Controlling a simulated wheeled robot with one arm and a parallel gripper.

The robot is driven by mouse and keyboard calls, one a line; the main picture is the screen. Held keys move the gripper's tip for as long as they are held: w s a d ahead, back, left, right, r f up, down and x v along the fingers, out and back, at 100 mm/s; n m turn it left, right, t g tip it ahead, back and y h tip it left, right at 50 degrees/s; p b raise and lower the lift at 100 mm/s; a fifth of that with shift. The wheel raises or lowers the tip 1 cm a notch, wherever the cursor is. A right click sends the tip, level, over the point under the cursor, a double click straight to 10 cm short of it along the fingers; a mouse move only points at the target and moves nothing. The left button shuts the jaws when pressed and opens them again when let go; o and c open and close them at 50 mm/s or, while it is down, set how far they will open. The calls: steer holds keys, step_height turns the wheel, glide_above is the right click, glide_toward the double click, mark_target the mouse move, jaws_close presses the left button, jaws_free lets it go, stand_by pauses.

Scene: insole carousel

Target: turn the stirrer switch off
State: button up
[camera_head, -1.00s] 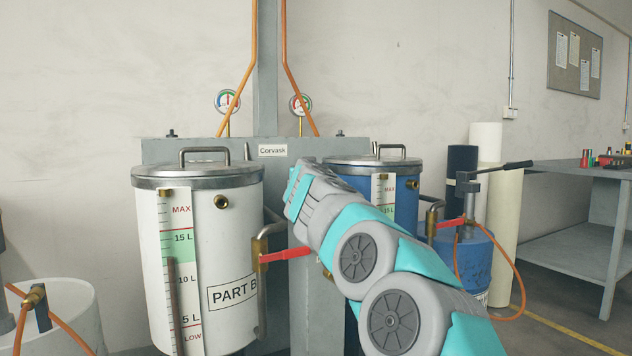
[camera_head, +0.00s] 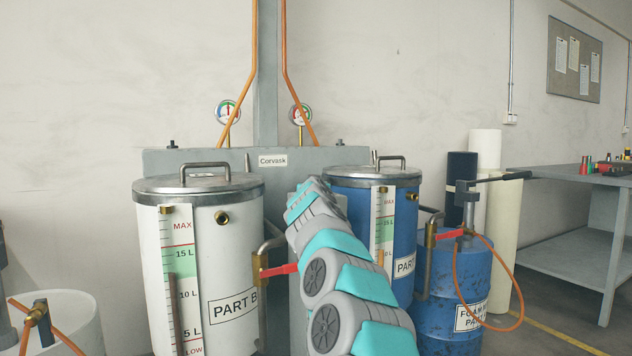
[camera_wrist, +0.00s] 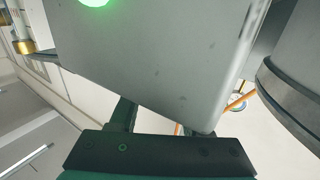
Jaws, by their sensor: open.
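I cannot make out the stirrer switch in either view. In the wrist view, a plain grey box (camera_wrist: 165,50) fills the upper middle, very close. A round green light (camera_wrist: 93,2) glows on its face, cut by the top edge. My gripper (camera_wrist: 165,118) is open at the bottom of the wrist view, its two dark fingers apart at the box's lower edge. The finger ends look hidden by the box; I cannot tell whether they touch it. In the head view, my arm hides the gripper and what lies behind it.
A white PART B tank (camera_head: 215,260) and a blue tank (camera_head: 345,190) flank my arm. Red valve handles (camera_head: 278,271) stick out beside them. A blue drum (camera_head: 440,270) with an orange hose stands right. A grey bench (camera_head: 560,180) is at far right.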

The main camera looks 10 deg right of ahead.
steer(key=shift+w+d, duration=0.1)
steer(key=shift+w, duration=0.25)
steer(key=shift+c, duration=0.4)
jaws_close()
